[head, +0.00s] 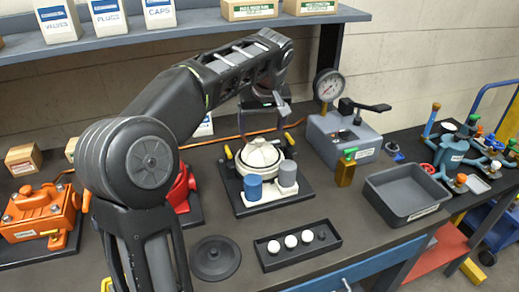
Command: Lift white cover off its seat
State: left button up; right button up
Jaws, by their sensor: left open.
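The white cover (260,154) is a round, stepped lid. It sits on a unit with a black base plate (298,200) in the middle of the bench. A blue cylinder (253,187) and a grey cylinder (287,175) stand at the unit's front. Yellow clips (288,138) flank the cover. My left gripper (264,128) is open just above and behind the cover, with its arm arching over from the left. Its fingers are thin and partly hard to make out, and I cannot tell whether they touch the cover. My right gripper is not in view.
A black disc lid (215,258) and a tray of white balls (297,244) lie in front. An empty grey bin (407,191) and a gauge unit (343,138) are to the right. Orange (40,213) and red units stand left. A shelf (190,25) with boxes spans the back.

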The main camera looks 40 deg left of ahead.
aim_at(261, 141)
pick_arm(q)
jog(key=shift+s+d, duration=0.1)
jog(key=shift+x, duration=1.35)
jog(key=shift+f, duration=0.1)
jog(key=shift+f+p, duration=0.3)
jog(key=shift+f, duration=0.05)
jog(key=x, duration=0.4)
jog(key=shift+f+p, duration=0.2)
jog(key=shift+p, duration=0.2)
jog(key=shift+c, duration=0.5)
jog(key=shift+r, duration=0.1)
jog(key=c, duration=1.6)
